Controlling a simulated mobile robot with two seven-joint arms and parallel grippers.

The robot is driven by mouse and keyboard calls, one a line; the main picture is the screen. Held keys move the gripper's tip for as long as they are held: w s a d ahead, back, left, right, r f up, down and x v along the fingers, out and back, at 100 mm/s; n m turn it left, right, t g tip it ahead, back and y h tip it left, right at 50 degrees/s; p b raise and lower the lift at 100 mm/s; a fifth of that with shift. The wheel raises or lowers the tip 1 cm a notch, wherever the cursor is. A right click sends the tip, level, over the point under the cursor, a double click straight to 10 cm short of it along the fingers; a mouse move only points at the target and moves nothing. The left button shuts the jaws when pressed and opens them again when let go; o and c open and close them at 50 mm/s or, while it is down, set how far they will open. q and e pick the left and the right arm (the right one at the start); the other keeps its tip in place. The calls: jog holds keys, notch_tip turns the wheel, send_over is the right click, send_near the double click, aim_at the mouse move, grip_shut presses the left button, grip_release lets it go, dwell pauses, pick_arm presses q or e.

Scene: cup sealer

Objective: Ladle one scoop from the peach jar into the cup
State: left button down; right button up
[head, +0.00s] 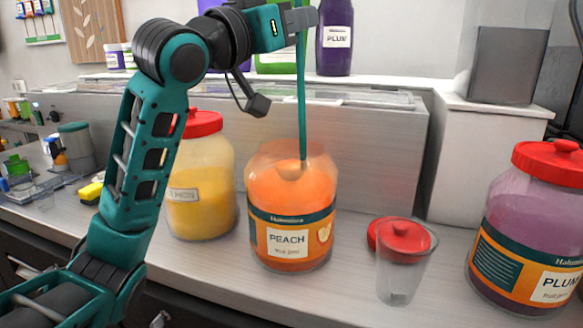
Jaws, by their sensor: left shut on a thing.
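The peach jar (290,200) stands open on the counter, filled with orange contents and labelled PEACH. My left gripper (303,17) is high above it, shut on the top of a thin green ladle (302,100). The ladle hangs nearly upright, its lower end inside the jar mouth. Its bowl (291,169) shows faintly at the orange surface; I cannot tell how full it is. The clear cup (402,275) stands upright to the right of the jar and looks empty. My right gripper is out of view.
A red lid (380,230) lies behind the cup. A yellow jar with a red lid (202,180) stands close left of the peach jar. A large plum jar (530,225) stands at the right. A raised ledge (390,86) with bottles runs behind.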

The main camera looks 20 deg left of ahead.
pick_arm(q)
jog(key=shift+r+p, duration=0.55)
jog(key=shift+r, duration=0.25)
notch_tip(320, 180, up, 5)
jog(key=p, duration=0.5)
jog(key=shift+r, duration=1.55)
